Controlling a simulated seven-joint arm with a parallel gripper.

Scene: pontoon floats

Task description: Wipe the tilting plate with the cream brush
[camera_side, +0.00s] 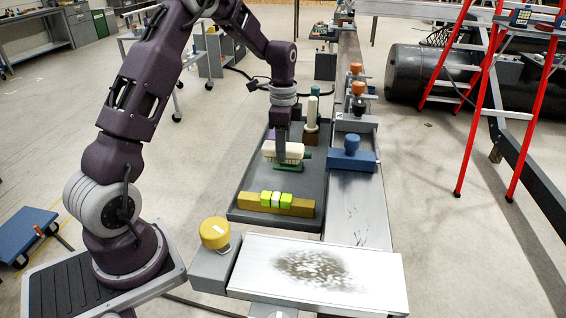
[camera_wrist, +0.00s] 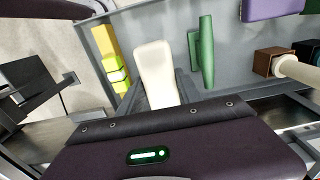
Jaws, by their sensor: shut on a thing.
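The cream brush (camera_side: 292,149) is in the grey tray area, and its pale body also shows in the wrist view (camera_wrist: 154,66). My gripper (camera_side: 281,158) points down and is shut on the brush; its fingers lie on both sides of the brush in the wrist view. I cannot tell whether the brush touches the tray floor. The tilting plate (camera_side: 376,279) is at the front, a pale board with a dark speckled smudge (camera_side: 312,268) near its middle. The brush is well behind the plate, apart from it.
The grey tray (camera_side: 240,205) also holds a yellow bar with green bands (camera_side: 302,204), a green piece (camera_side: 305,158) beside the brush and a cream-handled thing (camera_side: 312,114). A yellow knob (camera_side: 215,233) stands left of the plate, and a blue block (camera_side: 350,160) right of the tray.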

